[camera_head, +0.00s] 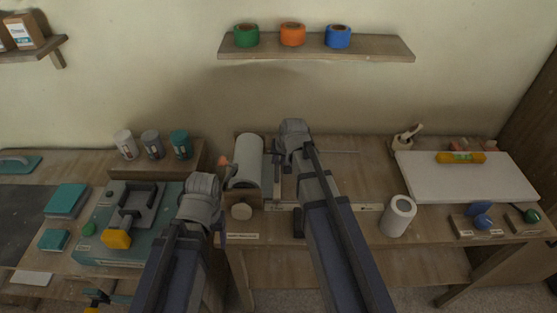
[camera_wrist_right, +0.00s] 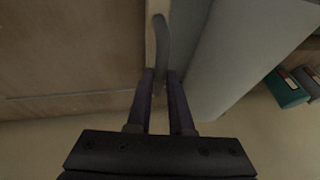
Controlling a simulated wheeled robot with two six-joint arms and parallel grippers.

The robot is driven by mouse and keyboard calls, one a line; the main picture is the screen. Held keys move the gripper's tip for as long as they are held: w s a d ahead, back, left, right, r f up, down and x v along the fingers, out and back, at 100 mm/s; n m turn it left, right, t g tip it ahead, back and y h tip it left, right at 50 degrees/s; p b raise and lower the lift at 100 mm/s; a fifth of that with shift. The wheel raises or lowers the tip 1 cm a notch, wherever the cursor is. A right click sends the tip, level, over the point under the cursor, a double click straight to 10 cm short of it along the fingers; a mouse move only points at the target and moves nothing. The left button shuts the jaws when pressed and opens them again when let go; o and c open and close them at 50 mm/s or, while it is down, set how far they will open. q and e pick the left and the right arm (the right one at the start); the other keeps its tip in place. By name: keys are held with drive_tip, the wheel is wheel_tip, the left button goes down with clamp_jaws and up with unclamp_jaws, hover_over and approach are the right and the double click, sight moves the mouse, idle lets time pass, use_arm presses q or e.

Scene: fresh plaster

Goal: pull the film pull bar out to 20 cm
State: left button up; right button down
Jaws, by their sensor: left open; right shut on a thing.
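The white film roll (camera_head: 248,160) sits in a wooden holder at the middle of the bench. The film pull bar (camera_head: 276,172) stands just right of the roll; its grey handle (camera_wrist_right: 161,45) shows in the right wrist view. My right gripper (camera_head: 279,150) is shut on the bar, with one finger on each side of the handle; my own wrist partly covers it in the head view. My left gripper (camera_head: 204,190) is open, in front and to the left of the roll, apart from the bar. Its fingers are mostly hidden by its arm.
A white board (camera_head: 466,176) with a yellow level lies further right. A teal machine (camera_head: 130,225) and several cans (camera_head: 152,144) are on the left. A shelf (camera_head: 320,47) with three tape rolls hangs above.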

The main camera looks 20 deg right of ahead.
drive_tip(key=s+d, duration=0.2)
drive_tip(key=d, duration=0.4)
drive_tip(key=s+d, duration=0.1)
drive_tip(key=d, duration=0.6)
drive_tip(key=s+d, duration=0.2)
drive_tip(key=d, duration=0.4)
drive_tip(key=shift+s+d, duration=0.15)
drive_tip(key=shift+s, duration=0.15)
drive_tip(key=c, duration=0.8)
unclamp_jaws()
drive_tip(key=p+v, duration=0.7)
drive_tip(key=shift+s+r, duration=0.15)
drive_tip(key=shift+r, duration=0.25)
